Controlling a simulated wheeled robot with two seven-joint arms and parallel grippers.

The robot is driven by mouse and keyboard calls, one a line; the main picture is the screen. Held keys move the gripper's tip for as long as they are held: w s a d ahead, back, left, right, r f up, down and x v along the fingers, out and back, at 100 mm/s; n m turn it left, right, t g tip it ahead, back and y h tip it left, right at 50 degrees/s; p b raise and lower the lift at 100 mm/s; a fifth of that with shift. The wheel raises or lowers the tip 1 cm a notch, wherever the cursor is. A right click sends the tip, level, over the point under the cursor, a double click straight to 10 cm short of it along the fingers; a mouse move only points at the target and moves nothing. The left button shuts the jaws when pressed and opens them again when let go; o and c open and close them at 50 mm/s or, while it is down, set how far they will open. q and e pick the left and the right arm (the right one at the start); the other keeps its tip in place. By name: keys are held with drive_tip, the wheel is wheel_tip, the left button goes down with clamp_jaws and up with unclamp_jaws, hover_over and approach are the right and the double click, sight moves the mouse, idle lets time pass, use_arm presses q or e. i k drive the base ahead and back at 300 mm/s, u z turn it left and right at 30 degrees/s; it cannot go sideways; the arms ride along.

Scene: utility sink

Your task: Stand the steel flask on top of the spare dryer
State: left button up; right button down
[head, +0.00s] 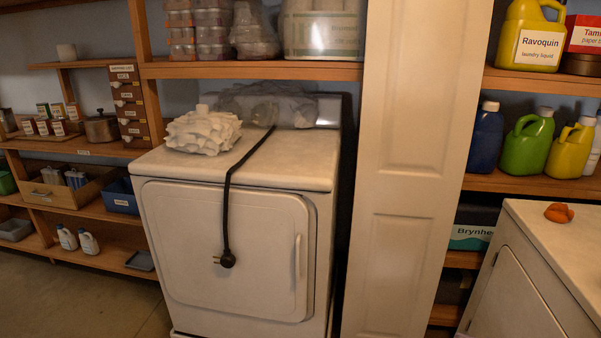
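The spare dryer (225,240) appears to be the white front-door machine in the middle, with its unplugged black power cord (228,190) hanging over the front and the plug (227,260) dangling before the door. A crumpled white frilly pile (203,130) sits at the back left of its top; the front and right of the top are bare apart from the cord. I cannot make out a steel flask anywhere in the head view. Neither of my grippers is in view.
A second white machine (560,235) stands at the right with a small orange object (559,213) on top. A tall white door panel (405,170) stands between them. A shelf (250,71) with tubs overhangs the dryer's back. Open floor (90,300) lies at left.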

sight(265, 163)
drive_tip(key=u, duration=1.2)
drive_tip(key=i, duration=0.95)
drive_tip(key=z, duration=0.15)
